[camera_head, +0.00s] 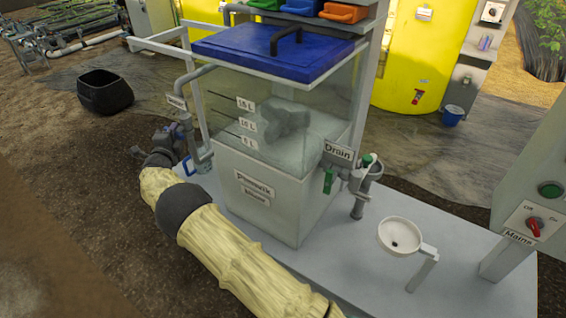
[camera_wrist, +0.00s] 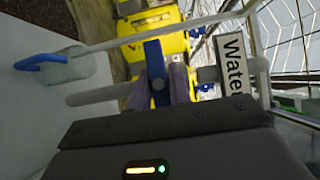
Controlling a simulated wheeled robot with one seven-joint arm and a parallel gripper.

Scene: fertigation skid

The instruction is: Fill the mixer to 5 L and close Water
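The clear mixer tank (camera_head: 268,195) with a blue lid (camera_head: 275,48) stands on a grey platform. Its scale reads 15 L, 10 L and 5 L. Pale liquid fills the lower part, its surface close to the 5 L mark (camera_head: 249,142); I cannot tell exactly how close. The Water sign (camera_head: 176,102) is on the pipe left of the tank, and also shows in the wrist view (camera_wrist: 231,62). My gripper (camera_head: 163,142) is at the pipework below it. In the wrist view, my fingers (camera_wrist: 159,90) sit closely on both sides of the blue Water valve handle (camera_wrist: 154,62).
The Drain valve has a green handle (camera_head: 328,181) hanging down right of the tank. A white bowl (camera_head: 399,235) stands at the platform's front right, near the Mains box with a red switch (camera_head: 534,226). A blue-handled object (camera_wrist: 42,62) lies left of my fingers. A black tub (camera_head: 105,92) stands behind.

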